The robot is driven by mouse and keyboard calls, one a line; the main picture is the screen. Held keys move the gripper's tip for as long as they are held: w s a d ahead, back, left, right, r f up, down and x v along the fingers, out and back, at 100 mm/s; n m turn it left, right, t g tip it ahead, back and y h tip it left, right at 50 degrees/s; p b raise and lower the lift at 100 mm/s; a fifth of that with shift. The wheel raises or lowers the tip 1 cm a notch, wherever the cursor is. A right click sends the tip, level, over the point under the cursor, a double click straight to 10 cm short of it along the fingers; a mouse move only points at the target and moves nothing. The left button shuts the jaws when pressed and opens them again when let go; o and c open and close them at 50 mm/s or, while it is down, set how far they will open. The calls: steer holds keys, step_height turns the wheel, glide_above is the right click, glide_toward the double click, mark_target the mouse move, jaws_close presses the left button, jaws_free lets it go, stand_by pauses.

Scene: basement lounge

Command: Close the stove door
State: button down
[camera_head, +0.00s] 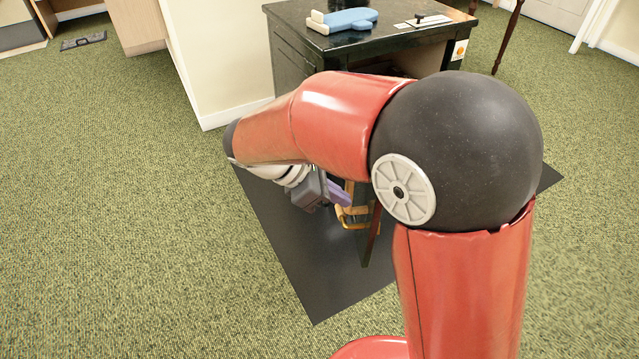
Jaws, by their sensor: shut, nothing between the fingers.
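The dark stove (292,62) stands behind my red arm, which hides most of its front. Its door (371,238) stands open, swung out toward me and seen nearly edge-on. A gold-coloured handle (352,222) shows on the door's left side. My gripper (341,194), with a grey body and purple fingers, is shut and empty. It is just left of the door, close to the handle in the picture. I cannot tell whether it touches the door or handle.
A dark floor mat (312,282) lies under the stove on green carpet (150,240). A blue object (343,20) and a small black-handled item (424,20) are on the stove top. A pale wall (220,60) stands left of the stove.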

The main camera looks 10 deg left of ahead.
steer(key=shift+w+d+f, duration=0.1)
steer(key=shift+w+d, duration=0.15)
steer(key=shift+d, duration=0.85)
steer(key=shift+w+d+f, duration=0.1)
steer(key=shift+w+d, duration=0.1)
steer(key=shift+d, duration=0.85)
steer(key=shift+d+r, duration=0.1)
